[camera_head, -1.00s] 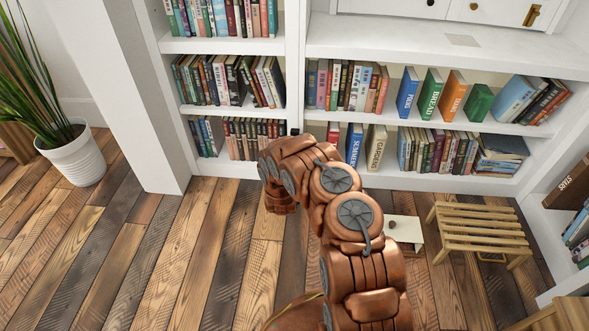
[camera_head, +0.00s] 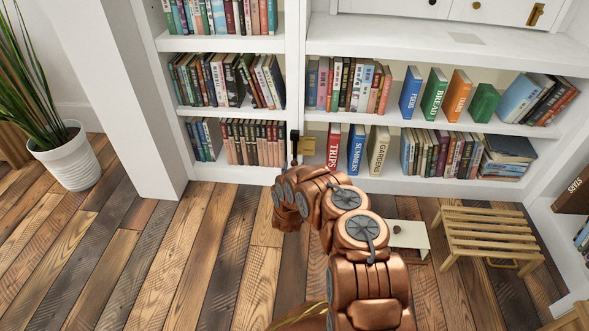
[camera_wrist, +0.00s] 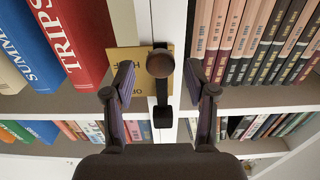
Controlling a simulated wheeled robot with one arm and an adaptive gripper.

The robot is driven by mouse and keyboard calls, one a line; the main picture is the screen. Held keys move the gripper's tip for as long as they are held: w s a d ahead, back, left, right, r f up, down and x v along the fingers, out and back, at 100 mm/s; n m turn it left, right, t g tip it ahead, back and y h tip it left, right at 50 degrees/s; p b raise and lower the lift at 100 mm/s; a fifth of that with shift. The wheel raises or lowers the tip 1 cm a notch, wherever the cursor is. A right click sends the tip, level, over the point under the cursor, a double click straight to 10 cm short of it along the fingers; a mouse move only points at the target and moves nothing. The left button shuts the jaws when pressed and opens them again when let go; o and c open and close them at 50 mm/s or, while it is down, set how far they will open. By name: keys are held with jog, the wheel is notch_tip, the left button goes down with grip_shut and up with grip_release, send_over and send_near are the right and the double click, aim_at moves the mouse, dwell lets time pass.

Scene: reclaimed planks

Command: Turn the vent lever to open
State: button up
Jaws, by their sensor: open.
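The vent lever (camera_head: 295,146) is a dark upright bar on the white divider between the two bookcase sections, just above my arm. A small yellow plate (camera_head: 307,146) sits right beside it. In the wrist view the lever (camera_wrist: 161,88) has a round brown knob and a dark block at its lower end. The plate (camera_wrist: 128,66) behind it bears lettering that is partly hidden. My gripper (camera_wrist: 160,78) is open, with one finger on each side of the lever and visible gaps to both. The fingers do not show in the head view.
Books fill the shelves on both sides, including a red book (camera_head: 334,146) near the lever. A slatted wooden stool (camera_head: 487,235) and a small white box (camera_head: 408,235) stand on the floor at right. A potted plant (camera_head: 68,160) stands at left. Floor at left is clear.

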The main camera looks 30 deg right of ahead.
jog(key=shift+x, duration=0.8)
grip_shut()
